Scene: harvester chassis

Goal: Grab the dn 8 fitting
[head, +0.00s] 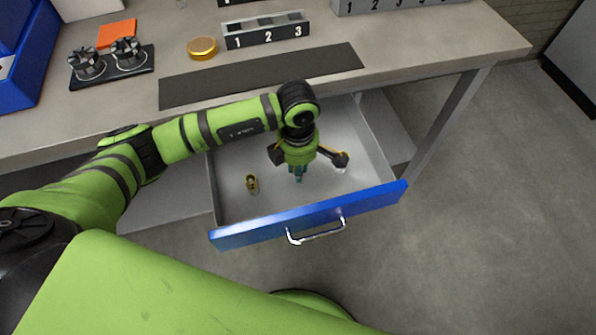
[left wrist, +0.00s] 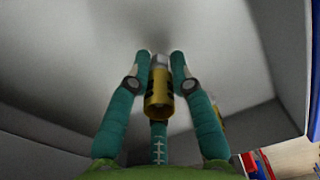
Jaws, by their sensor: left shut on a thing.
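My left gripper (head: 298,176) reaches down into the open drawer. In the left wrist view its teal fingers (left wrist: 160,82) are shut on a yellow fitting (left wrist: 158,98) with black marks and a silver end. Its size marking is not readable. In the head view this held fitting is hidden by the gripper. Another small yellow fitting (head: 252,183) lies on the drawer floor, left of the gripper. A yellow piece (left wrist: 219,118) shows partly behind the right-hand finger in the left wrist view. My right gripper is in neither view.
The grey drawer (head: 235,205) has a blue front (head: 310,215) and a metal handle (head: 316,236). The workbench (head: 430,45) above holds a numbered rack (head: 266,36), a round gold lid (head: 202,48), a black tray (head: 140,68) and a dark mat (head: 260,76). Floor to the right is clear.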

